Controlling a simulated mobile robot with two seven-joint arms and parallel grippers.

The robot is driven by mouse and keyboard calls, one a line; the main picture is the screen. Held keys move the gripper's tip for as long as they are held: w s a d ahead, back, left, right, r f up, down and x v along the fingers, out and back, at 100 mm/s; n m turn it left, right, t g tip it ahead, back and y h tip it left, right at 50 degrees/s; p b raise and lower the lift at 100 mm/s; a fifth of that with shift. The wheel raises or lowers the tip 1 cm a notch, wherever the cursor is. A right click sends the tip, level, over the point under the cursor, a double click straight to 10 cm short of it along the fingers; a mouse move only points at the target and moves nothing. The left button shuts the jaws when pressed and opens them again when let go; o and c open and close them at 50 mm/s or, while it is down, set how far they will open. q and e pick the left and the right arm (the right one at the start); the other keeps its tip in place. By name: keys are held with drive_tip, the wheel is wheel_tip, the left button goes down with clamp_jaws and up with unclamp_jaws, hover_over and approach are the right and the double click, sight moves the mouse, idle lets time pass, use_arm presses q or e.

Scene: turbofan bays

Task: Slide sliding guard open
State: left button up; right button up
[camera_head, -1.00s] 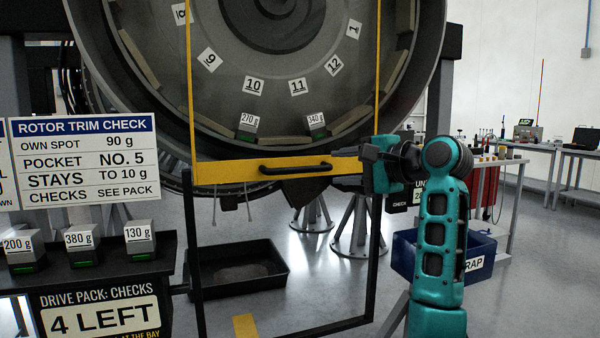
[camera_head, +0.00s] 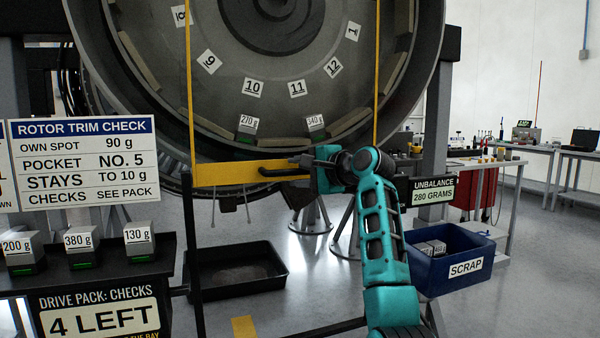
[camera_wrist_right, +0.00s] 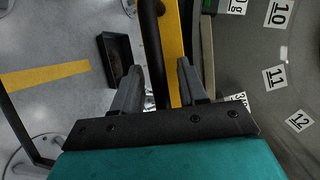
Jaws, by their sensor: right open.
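The sliding guard is a yellow frame (camera_head: 225,174) in front of the large round rotor. A black bar handle (camera_head: 270,172) sits on its lower yellow rail. My right gripper (camera_head: 302,162) is at the right part of the handle in the head view and hides that end. In the right wrist view, my right gripper (camera_wrist_right: 158,78) is open. The black handle (camera_wrist_right: 152,45) runs between its two fingers, with the yellow rail (camera_wrist_right: 173,45) just beside it. I cannot tell whether the fingers touch the handle. My left gripper is not in view.
A black tray (camera_head: 240,272) lies on the floor below the guard. A blue scrap bin (camera_head: 445,262) stands at the right. A shelf with labelled weights (camera_head: 80,245) and a trim sign (camera_head: 85,160) stand at the left. A workbench stands at the back right.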

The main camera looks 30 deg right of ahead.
clamp_jaws()
idle(0.3)
idle(0.3)
